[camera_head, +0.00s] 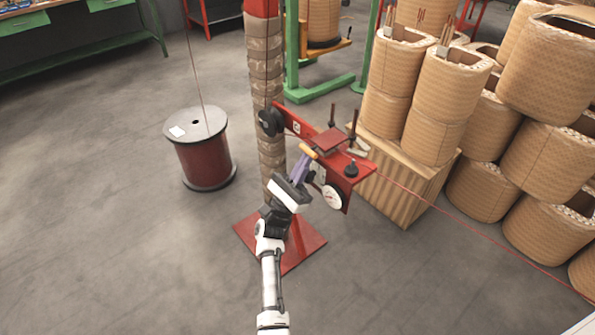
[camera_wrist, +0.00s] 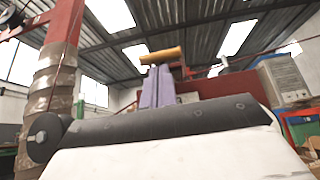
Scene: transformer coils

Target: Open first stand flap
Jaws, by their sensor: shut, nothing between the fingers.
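The stand has a wrapped post (camera_head: 266,75) on a red base plate (camera_head: 307,243). A red bracket (camera_head: 352,177) reaches right from the post and carries a round white dial (camera_head: 332,197). A raised red plate (camera_head: 330,141) on the bracket may be the flap; I cannot tell its state. A small orange handle (camera_head: 308,151) is at the bracket's near side. My gripper (camera_head: 302,162), with purple fingers, is shut and empty, its tips right by the handle. In the wrist view the handle (camera_wrist: 162,55) lies across just beyond the fingertips (camera_wrist: 158,70); contact is unclear.
A dark red wire drum (camera_head: 203,158) stands left of the post on open grey floor. Stacked wrapped coils (camera_head: 430,110) and a ribbed tan box (camera_head: 405,187) crowd the right side. A thin red wire (camera_head: 440,212) runs from the bracket to the lower right.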

